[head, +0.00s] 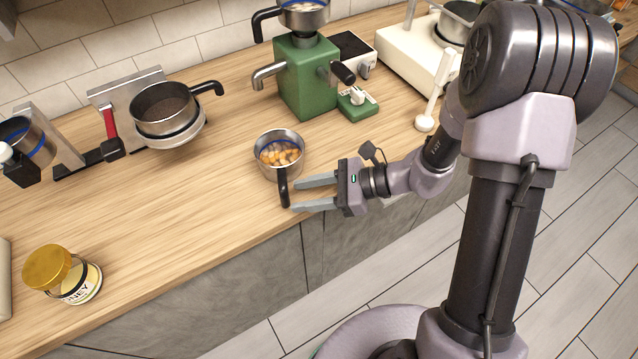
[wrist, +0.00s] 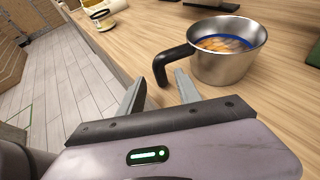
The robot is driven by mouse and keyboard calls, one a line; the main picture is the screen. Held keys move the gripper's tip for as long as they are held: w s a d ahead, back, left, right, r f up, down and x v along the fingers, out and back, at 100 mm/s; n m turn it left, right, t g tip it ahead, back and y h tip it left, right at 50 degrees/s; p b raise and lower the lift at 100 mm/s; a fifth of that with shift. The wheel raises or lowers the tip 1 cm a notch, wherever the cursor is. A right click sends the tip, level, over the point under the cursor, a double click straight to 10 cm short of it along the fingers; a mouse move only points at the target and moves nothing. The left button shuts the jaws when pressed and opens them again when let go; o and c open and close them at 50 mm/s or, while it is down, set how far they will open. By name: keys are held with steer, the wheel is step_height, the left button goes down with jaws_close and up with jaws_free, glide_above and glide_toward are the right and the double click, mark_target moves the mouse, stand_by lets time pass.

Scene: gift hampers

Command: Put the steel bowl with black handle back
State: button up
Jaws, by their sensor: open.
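The steel bowl with black handle (head: 279,158) stands upright on the wooden counter near its front edge, with orange-yellow pieces inside and a blue band around its inner wall. Its black handle points toward the counter's front edge and bends down. It also shows in the wrist view (wrist: 226,63), with the handle (wrist: 168,64) on its left. My gripper (head: 293,195) is open and empty, its fingers level and pointing left, just right of the handle. In the wrist view the two fingertips (wrist: 156,87) are apart, close to the handle. I cannot tell whether they touch it.
Another (head: 303,14) sits atop the green grinder (head: 305,75). A honey jar (head: 65,273) stands front left. A white machine (head: 415,55) is back right. The counter left of the bowl is clear.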

steer(key=p+v, duration=0.2)
steer(key=v, duration=0.5)
steer(key=s+d+r+n+t+h, duration=0.2)
steer(key=s+d+r+n+h, duration=0.1)
steer(key=s+r+n+h, duration=0.2)
steer(key=s+d+r+n+t+h, duration=0.3)
steer(key=s+r+n+h, duration=0.3)
steer(key=r+n, duration=0.3)
steer(key=v, duration=0.3)
steer(key=shift+r, duration=0.4)
steer(key=shift+s+d+f+b, duration=0.1)
steer(key=shift+s+f+b, duration=0.15)
steer(key=shift+b, duration=0.25)
